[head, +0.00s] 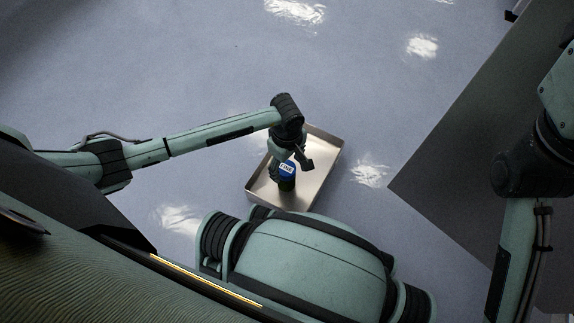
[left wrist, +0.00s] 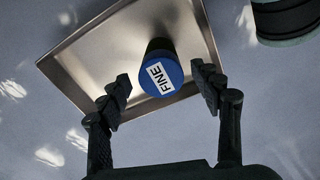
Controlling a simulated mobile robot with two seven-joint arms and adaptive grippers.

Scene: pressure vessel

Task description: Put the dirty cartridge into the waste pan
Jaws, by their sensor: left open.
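The cartridge (head: 287,170) has a dark body and a blue cap with a white "FINE" label. It is upright inside the outline of the shallow metal waste pan (head: 322,150), cap toward my left gripper. In the left wrist view the cartridge (left wrist: 160,75) shows between the two fingers, with a visible gap on each side, over the pan (left wrist: 90,60). Its lower end is hidden, so I cannot be sure that it touches the pan floor. My left gripper (head: 290,164) is open above and around the cap. My right gripper is out of view.
The pan lies on a shiny blue-grey floor (head: 400,110) with open room behind it. A large flat grey surface (head: 450,170) lies to the right. My own base is just in front of the pan.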

